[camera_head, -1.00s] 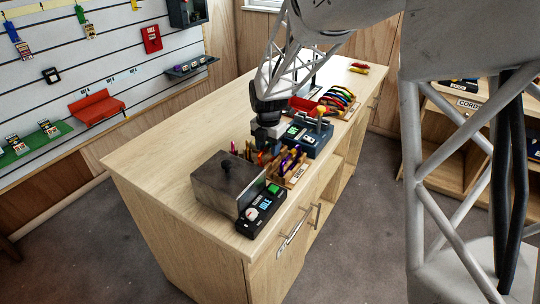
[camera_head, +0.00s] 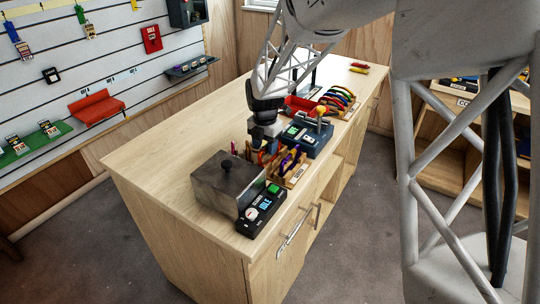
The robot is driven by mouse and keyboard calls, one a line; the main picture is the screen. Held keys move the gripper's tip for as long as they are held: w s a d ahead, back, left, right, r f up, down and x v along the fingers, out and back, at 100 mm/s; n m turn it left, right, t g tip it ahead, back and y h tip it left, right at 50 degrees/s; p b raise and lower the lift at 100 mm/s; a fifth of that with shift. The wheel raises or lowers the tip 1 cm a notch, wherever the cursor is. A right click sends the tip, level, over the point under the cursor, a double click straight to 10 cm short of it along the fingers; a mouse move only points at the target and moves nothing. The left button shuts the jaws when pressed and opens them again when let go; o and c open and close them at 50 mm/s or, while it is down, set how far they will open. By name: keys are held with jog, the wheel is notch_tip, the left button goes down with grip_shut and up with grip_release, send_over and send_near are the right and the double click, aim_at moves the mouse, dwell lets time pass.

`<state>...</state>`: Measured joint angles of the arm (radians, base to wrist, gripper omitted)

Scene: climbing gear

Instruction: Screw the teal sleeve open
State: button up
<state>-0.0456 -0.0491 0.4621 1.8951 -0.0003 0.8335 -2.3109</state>
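My gripper (camera_head: 263,142) points down over the wooden counter, at the near end, just behind a small wooden rack (camera_head: 297,178) with several colourful carabiners. Its fingertips are small and dark, and partly lost among the gear, so I cannot tell whether they are open or shut, or whether they touch anything. An orange piece and a purple piece (camera_head: 287,163) show in the rack by the gripper. I cannot make out a teal sleeve; it is too small or hidden.
A grey-brown box with a knob (camera_head: 225,182) and a black device with a lit display (camera_head: 262,211) stand at the near end. A blue device (camera_head: 308,138) stands behind the rack, with a red bin and coloured loops (camera_head: 338,97) farther back. The counter's left side (camera_head: 170,150) is clear.

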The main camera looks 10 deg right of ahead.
jog(key=shift+r, duration=1.4)
jog(key=shift+s+d, duration=0.45)
dwell(0.3)
jog(key=shift+f, duration=0.15)
jog(key=shift+s+f, duration=0.1)
jog(key=shift+f, duration=1.2)
jog(key=shift+w+a, duration=0.5)
dwell(0.5)
